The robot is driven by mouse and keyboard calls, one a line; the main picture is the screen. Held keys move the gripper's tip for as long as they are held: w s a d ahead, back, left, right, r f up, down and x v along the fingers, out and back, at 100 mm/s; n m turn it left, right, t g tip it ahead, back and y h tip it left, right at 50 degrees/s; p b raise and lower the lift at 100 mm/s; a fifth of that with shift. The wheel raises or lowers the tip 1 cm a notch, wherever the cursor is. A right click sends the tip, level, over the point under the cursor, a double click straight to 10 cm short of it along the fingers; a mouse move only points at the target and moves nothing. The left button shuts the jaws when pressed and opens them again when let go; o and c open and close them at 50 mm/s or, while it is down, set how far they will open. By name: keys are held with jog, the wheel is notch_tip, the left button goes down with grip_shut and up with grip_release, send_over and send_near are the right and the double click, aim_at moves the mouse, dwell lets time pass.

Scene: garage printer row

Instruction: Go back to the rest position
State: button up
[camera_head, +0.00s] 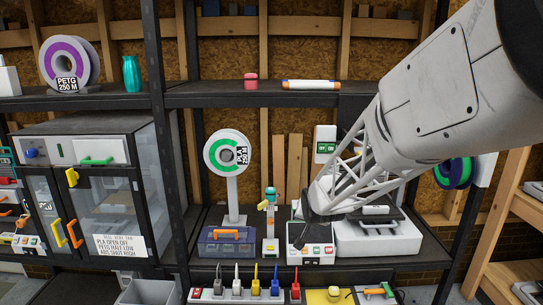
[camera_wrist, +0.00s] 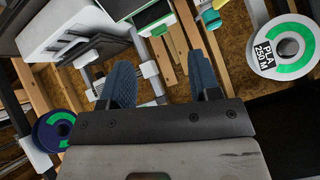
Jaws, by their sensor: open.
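My arm (camera_head: 425,95) reaches in from the upper right of the head view, and its lattice section slopes down to the left. Its dark end is in front of the bench, close to the white control box (camera_head: 310,258); the fingertips cannot be made out there. In the wrist view my gripper (camera_wrist: 160,75) shows two blue-grey fingers set wide apart. It is open, with nothing held between the fingers. Whether the fingers touch anything cannot be told.
A PLA spool (camera_head: 212,153) on a stand and a blue case (camera_head: 207,247) are left of my gripper. A white machine (camera_head: 395,245) stands right. A glass-doored cabinet (camera_head: 103,205) is at left. A shelf (camera_head: 210,97) crosses above; a power strip (camera_head: 222,297) lies below.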

jog(key=s+d+r+n+g, duration=0.1)
jog(key=s+d+r+g, duration=0.2)
jog(key=s, duration=1.8)
jog(key=s+d+r+n+g+h, duration=0.1)
jog(key=s+d+r+g, duration=0.3)
jog(key=s, duration=1.6)
jog(key=shift+s+n, duration=0.35)
jog(key=shift+n, duration=0.05)
